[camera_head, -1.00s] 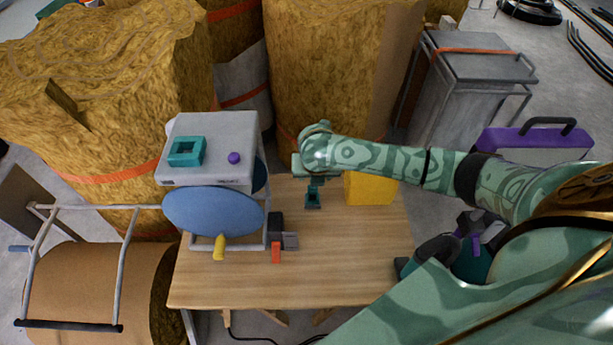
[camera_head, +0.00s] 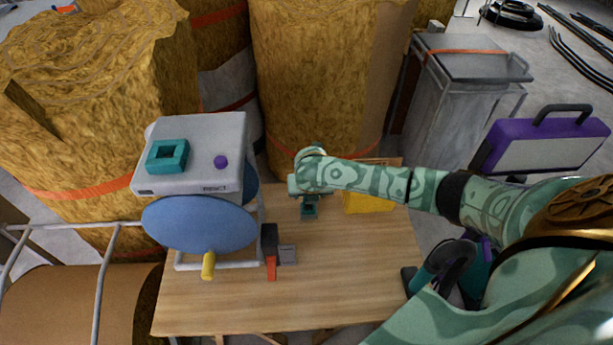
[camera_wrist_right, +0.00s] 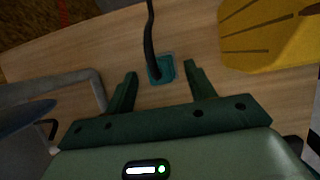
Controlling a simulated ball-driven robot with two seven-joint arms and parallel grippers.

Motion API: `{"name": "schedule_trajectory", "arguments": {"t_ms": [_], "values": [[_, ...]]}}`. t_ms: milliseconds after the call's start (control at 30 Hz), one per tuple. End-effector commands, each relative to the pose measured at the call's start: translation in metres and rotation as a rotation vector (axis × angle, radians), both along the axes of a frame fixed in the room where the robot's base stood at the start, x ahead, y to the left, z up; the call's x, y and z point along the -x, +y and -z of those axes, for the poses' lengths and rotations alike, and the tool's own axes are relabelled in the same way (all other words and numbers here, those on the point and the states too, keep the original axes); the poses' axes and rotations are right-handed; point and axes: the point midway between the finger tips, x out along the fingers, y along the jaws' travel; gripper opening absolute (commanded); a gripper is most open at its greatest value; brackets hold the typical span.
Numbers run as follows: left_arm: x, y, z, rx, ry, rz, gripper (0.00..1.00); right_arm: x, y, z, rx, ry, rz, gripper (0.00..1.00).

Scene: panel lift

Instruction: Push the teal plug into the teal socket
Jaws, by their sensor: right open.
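The teal plug (camera_head: 308,209) stands on the wooden table, below my right gripper (camera_head: 309,192). In the right wrist view the plug (camera_wrist_right: 162,69) has a black cable rising from it. It lies just beyond and between the two spread fingertips of the right gripper (camera_wrist_right: 160,70), which is open and empty. The plug's upper part is partly hidden by the gripper in the head view. The teal socket (camera_head: 183,157) is a square frame with a dark opening on top of a grey box at the left. My left gripper is not in view.
The grey box (camera_head: 205,184) also bears a purple knob (camera_head: 221,162). Below it are a blue disc (camera_head: 200,223) and a yellow handle (camera_head: 208,265). A yellow object (camera_head: 370,203) lies right of the plug. The table's (camera_head: 340,275) front right is clear.

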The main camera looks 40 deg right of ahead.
Motion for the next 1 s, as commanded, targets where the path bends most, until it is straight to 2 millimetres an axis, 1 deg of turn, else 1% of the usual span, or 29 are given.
{"name": "schedule_trajectory", "arguments": {"t_ms": [267,367,467,600,700,767,1000], "values": [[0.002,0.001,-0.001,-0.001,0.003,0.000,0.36,0.000,0.000,-0.001,0.000,-0.001,0.000,0.55],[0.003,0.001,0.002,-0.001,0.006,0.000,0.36,-0.001,0.000,0.003,0.000,0.000,0.000,0.55],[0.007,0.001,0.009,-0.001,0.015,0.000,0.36,-0.002,-0.001,0.014,0.000,0.004,0.000,0.55],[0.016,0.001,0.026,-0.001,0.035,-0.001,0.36,-0.006,-0.001,0.039,-0.001,0.008,0.000,0.55],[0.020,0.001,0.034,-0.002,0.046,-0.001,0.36,-0.011,-0.004,0.051,-0.001,0.005,0.001,0.55],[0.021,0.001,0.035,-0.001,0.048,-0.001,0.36,-0.013,-0.006,0.054,0.000,0.004,0.000,0.55],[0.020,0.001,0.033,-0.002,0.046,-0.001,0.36,-0.014,-0.006,0.049,0.001,-0.001,-0.001,0.55]]}}
